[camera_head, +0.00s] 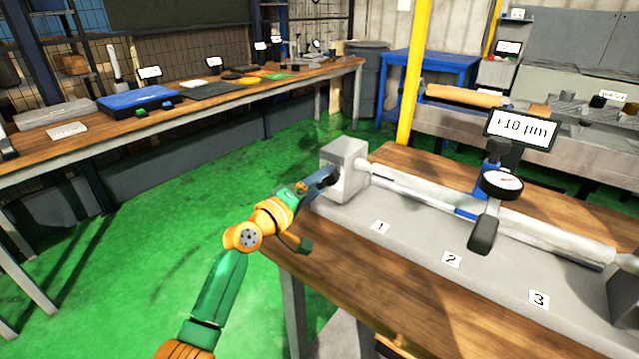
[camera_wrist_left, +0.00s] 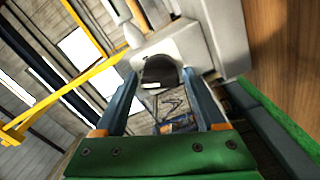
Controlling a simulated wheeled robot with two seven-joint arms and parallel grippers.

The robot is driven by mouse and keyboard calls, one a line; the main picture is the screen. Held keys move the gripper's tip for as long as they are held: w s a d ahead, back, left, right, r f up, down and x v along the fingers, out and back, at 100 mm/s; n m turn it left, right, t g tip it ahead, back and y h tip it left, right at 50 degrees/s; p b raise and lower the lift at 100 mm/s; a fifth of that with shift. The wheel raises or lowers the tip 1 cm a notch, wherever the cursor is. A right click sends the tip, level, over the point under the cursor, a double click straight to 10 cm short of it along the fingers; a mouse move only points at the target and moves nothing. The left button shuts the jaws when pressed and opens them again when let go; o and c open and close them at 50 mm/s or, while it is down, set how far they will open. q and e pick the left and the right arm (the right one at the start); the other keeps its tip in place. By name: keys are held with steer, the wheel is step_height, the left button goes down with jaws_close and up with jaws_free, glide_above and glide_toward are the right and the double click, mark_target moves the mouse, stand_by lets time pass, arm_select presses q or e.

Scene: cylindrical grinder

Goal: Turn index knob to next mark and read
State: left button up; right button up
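The dark index knob (camera_head: 328,179) is on the left face of a grey headstock block (camera_head: 347,165). The wrist view shows the round dark knob (camera_wrist_left: 160,72) between the two fingertips. My left gripper (camera_head: 318,184) reaches it from the left; its fingers (camera_wrist_left: 160,78) stand apart, one on each side. I cannot tell whether they press on it. Any mark on the knob is too small to read. A dial gauge (camera_head: 502,183) stands over the shaft (camera_head: 540,225), and the display (camera_head: 521,129) above reads "+10 µm". My right gripper is not in view.
Cards 1 (camera_head: 381,226), 2 (camera_head: 451,260) and 3 (camera_head: 539,299) lie along the grey bed (camera_head: 420,240) on the wooden bench (camera_head: 350,278). A long tool bench (camera_head: 190,105) stands at the left. Green floor is clear between the benches.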

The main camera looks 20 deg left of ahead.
arm_select(q)
steer(key=c, duration=1)
steer(key=shift+m, duration=0.3)
steer(key=m+b, duration=0.2)
steer(key=m, duration=0.1)
steer(key=shift+f, duration=0.15)
steer(key=shift+m+b, duration=1.1)
steer(key=shift+m, duration=1.5)
steer(key=shift+r, duration=0.2)
steer(key=o, duration=1.3)
steer(key=shift+o, duration=0.2)
